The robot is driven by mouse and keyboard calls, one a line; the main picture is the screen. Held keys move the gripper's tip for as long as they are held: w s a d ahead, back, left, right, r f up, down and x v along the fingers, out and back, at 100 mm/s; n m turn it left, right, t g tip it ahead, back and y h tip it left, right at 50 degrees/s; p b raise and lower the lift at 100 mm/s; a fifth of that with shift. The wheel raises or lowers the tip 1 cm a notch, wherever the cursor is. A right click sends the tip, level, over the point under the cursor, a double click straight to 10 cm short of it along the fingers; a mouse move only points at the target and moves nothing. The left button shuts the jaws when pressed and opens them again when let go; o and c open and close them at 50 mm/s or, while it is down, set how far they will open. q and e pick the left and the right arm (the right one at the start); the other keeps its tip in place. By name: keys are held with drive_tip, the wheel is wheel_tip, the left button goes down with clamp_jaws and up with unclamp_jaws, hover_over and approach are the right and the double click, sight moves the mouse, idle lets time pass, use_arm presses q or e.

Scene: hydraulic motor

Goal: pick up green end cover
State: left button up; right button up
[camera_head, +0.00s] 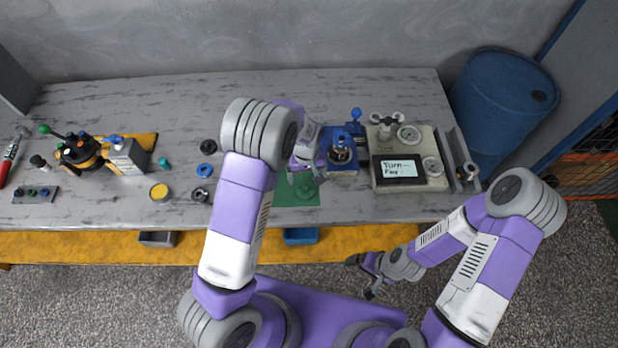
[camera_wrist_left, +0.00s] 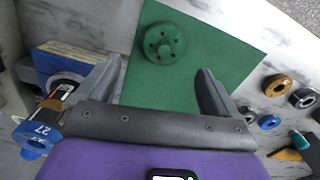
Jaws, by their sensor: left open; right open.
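The green end cover (camera_wrist_left: 160,44) is a round flanged disc with a raised centre and small holes. It lies on the green mat (camera_wrist_left: 215,50), close to the mat's edge. In the head view the cover (camera_head: 306,190) shows on the mat (camera_head: 290,198) just below my left gripper (camera_head: 305,172). In the left wrist view my left gripper (camera_wrist_left: 160,72) is open and empty. The cover lies beyond its fingertips, roughly between their lines, and neither finger touches it. My right gripper (camera_head: 362,276) is open and empty, in front of the table and away from the cover.
A blue fixture (camera_head: 338,165) with a metal part stands right of the mat, close to my left gripper. A tester box (camera_head: 430,178) with gauges is further right. Rings (camera_wrist_left: 275,85) lie beside the mat. A blue drum (camera_head: 500,100) stands past the table's right end.

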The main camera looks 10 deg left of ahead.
sight(305, 187)
use_arm(q)
drive_tip(key=f, duration=0.7)
drive_tip(key=shift+s+a, duration=0.15)
drive_tip(key=shift+s, duration=0.25)
drive_tip(key=shift+r, duration=0.1)
drive_tip(key=c, duration=1.3)
